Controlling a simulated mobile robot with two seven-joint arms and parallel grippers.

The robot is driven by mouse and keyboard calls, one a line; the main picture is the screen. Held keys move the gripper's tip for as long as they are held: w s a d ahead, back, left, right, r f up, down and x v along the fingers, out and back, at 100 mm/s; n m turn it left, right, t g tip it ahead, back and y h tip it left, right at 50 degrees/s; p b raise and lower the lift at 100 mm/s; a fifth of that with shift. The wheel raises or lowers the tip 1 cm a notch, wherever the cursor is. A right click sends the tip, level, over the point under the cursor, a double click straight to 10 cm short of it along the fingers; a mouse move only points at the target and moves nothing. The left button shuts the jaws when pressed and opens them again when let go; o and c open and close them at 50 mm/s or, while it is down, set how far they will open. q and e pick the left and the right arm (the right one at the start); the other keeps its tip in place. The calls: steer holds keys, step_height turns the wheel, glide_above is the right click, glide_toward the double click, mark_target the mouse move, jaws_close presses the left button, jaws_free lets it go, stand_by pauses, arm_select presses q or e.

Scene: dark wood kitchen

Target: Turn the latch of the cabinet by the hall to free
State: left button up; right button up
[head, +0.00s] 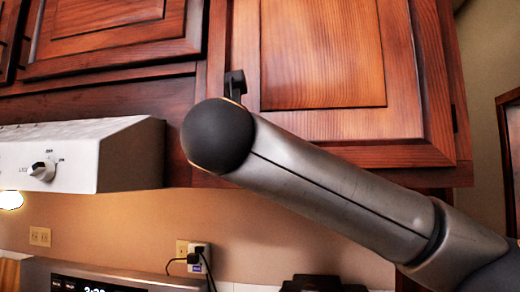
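The cabinet (322,55) at the right, next to the pale hall wall, has a closed reddish wood door. A small dark piece (235,82) shows at the lower left edge of this door. It looks like the latch, but its lower part is hidden behind my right arm, and I cannot tell its turn position. My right arm comes in from the lower right and its round dark joint covers the door's lower left corner. I do not see the fingers of my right gripper. My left gripper is not in view.
A white range hood (130,155) with a knob (43,170) is at the left, under another cabinet (110,35). Below are a stove panel (100,283) and an outlet with plugs (196,258). A wood frame (510,150) stands at the right edge.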

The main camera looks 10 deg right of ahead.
jaws_close()
stand_by(0.5)
